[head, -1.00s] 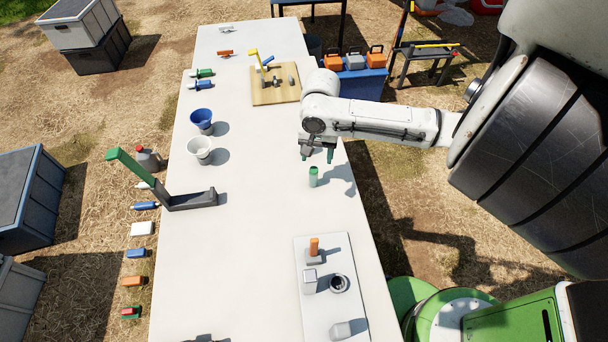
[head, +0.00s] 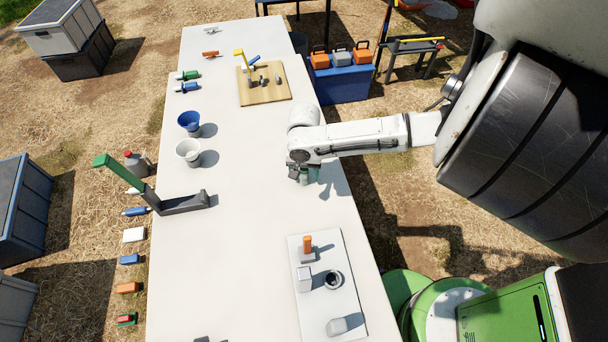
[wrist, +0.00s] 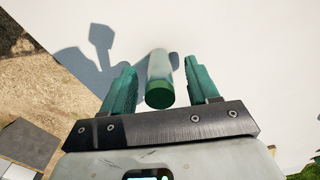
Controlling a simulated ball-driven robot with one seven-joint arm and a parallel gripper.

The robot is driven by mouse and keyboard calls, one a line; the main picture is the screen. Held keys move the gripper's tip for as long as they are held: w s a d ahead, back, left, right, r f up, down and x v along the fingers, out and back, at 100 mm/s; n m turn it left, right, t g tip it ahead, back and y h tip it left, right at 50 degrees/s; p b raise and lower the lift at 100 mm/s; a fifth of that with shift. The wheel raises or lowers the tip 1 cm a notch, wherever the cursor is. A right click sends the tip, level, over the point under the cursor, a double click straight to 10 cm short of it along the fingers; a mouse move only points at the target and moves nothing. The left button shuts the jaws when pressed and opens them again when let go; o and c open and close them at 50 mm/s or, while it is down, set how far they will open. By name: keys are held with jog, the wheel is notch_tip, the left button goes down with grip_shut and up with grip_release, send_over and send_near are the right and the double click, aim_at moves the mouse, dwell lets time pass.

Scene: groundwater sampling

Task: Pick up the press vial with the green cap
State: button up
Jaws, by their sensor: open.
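The press vial with the green cap stands on the white table and shows between my fingers in the wrist view (wrist: 159,76). Its green cap (wrist: 159,96) faces the camera, and its pale body is behind the cap. My gripper (wrist: 157,80) is open, with one green finger on each side of the vial and a gap visible on both sides. In the head view my gripper (head: 304,176) is low over the right part of the table, and it hides most or all of the vial.
A white board (head: 322,318) with an orange-topped piece and a dark ring lies toward the front. A black and green press stand (head: 180,204) is at the left. White (head: 189,152) and blue (head: 189,122) cups stand behind it. The table middle is clear.

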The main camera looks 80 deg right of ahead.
jog(key=shift+c, duration=0.3)
grip_shut()
jog(key=shift+r, duration=0.2)
jog(key=shift+r, duration=0.2)
notch_tip(320, 180, up, 2)
jog(key=shift+r, duration=0.2)
jog(key=w+a+r+b, duration=0.1)
jog(key=w+r, duration=0.9)
jog(key=w, duration=0.3)
jog(key=shift+w+a, duration=0.35)
